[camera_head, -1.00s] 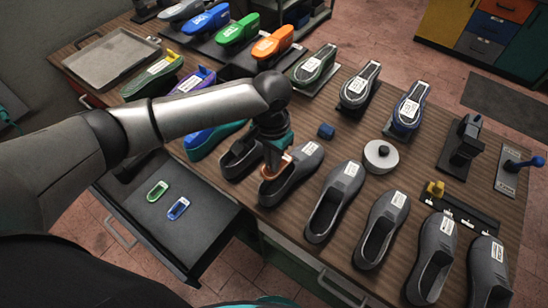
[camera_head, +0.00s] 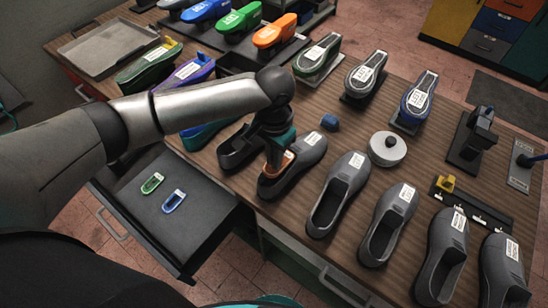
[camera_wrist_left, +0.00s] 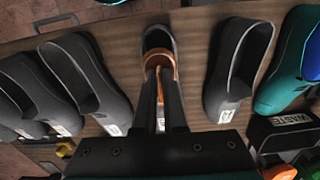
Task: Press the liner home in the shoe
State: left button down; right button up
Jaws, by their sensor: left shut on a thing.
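The grey shoe (camera_head: 298,172) with a white label lies on the wooden bench, its opening toward me. An orange-brown curved piece, seemingly the liner (camera_head: 288,160), is at its opening. My left gripper (camera_head: 274,162) reaches down into the opening from above, its fingers shut on that piece. In the left wrist view the gripper (camera_wrist_left: 159,85) points at the shoe's heel (camera_wrist_left: 158,33), and the orange liner (camera_wrist_left: 161,61) shows around the fingertips inside the rim. How deep the liner sits is hidden by the fingers. My right gripper is out of view.
Another dark shoe (camera_head: 235,150) stands close on the left, and a grey shoe (camera_head: 337,195) on the right, with more beyond.

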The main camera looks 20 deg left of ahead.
pick_arm(q)
jog(key=shift+f+b, duration=0.95)
jog(key=shift+f, duration=1.9)
jog(key=c, duration=0.9)
grip_release()
jog(key=shift+r, duration=0.15)
notch_tip(320, 180, up, 6)
jog(key=p, duration=0.7)
jog(key=shift+r+p, duration=1.3)
jog(key=shift+r, duration=0.1)
